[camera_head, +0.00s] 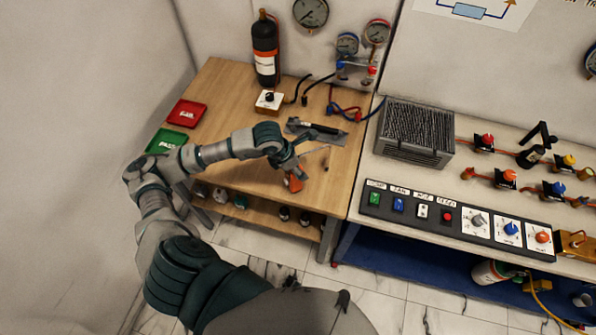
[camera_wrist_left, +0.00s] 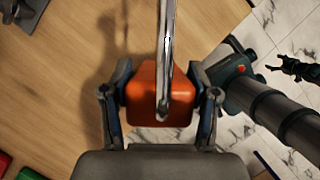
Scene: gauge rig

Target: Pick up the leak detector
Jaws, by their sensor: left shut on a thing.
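The leak detector is an orange block (camera_head: 294,183) with a thin silver probe. In the left wrist view the orange block (camera_wrist_left: 150,92) sits between both fingers, and its probe runs up toward the top edge. My left gripper (camera_head: 291,167) is shut on the orange body, over the front part of the wooden table. The fingers hide parts of its sides. Whether its underside touches the table is hard to tell.
The wooden table (camera_head: 228,92) holds a grey mat with a black-handled tool (camera_head: 318,127), a black bottle (camera_head: 265,48), a white switch box (camera_head: 269,101), a red tray (camera_head: 187,113) and a green tray (camera_head: 166,141). A bench with a control panel (camera_head: 455,218) stands to the right.

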